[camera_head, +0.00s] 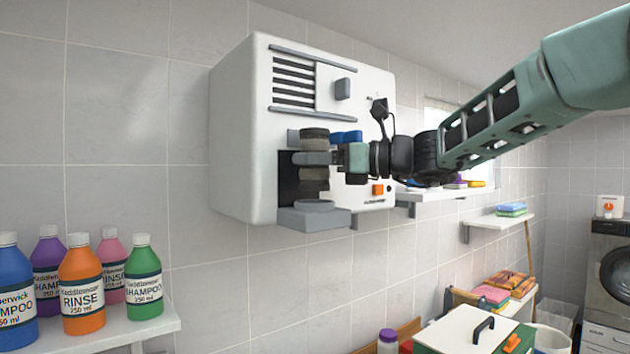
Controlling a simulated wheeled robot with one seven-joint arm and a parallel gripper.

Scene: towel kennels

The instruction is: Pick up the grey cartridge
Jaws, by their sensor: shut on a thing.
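The grey cartridge (314,173) is a dark grey upright cylinder at the front of the white wall unit (243,140), in front of a dark recess. My gripper (318,158) reaches in from the right and is shut around the cartridge's middle. The finger hides part of its side. The cartridge's lower end is just above a lighter grey round seat (314,205) on a grey bracket (312,219). I cannot tell whether they touch.
Several shampoo and rinse bottles (82,290) stand on a shelf (160,325) at lower left. More wall shelves are at right, one holding folded cloths (511,209). A box with a black handle (470,330) is below. Bare tiled wall lies under the unit.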

